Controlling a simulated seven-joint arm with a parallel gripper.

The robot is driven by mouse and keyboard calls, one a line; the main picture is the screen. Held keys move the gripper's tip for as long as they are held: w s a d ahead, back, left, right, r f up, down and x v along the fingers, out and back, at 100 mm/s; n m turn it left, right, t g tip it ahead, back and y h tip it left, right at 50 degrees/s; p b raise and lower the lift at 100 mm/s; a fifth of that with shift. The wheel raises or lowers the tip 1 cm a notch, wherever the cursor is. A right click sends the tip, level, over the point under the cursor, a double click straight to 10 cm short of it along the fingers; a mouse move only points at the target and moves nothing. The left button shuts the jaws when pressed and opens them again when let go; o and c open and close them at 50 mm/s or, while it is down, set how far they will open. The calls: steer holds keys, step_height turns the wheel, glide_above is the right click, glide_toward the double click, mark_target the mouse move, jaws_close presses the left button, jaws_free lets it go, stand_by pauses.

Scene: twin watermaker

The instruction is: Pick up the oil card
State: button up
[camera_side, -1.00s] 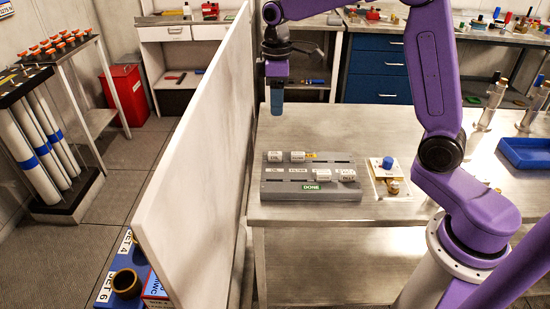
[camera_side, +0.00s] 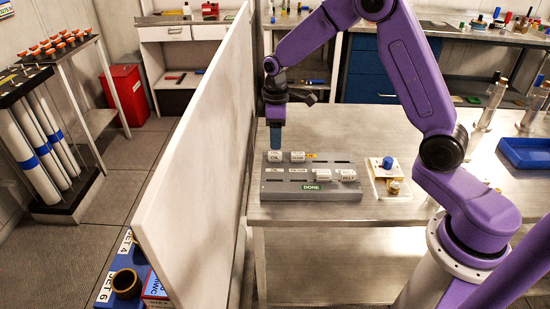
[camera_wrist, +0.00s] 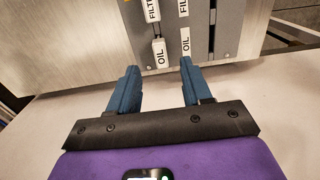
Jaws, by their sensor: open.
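The oil card (camera_side: 276,156) is a small white card marked OIL, standing in the back row of the grey card rack (camera_side: 345,188) at its left end. My gripper (camera_side: 275,146) points down just above the oil card, its blue fingers open. In the wrist view the oil card (camera_wrist: 159,53) lies just ahead of the gap between the open fingertips (camera_wrist: 159,69). The right fingertip is close to a second OIL marking (camera_wrist: 185,35), which looks like a label on the rack. Nothing is held.
A filter card (camera_side: 297,157) stands to the right of the oil card. Two white cards (camera_side: 323,175) stand in the front row. A white panel (camera_side: 205,140) rises close on the left.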

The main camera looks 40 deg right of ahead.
mark_target(275, 153)
steer(key=shift+w+a+f, duration=0.1)
steer(key=shift+f, duration=2.7)
jaws_close()
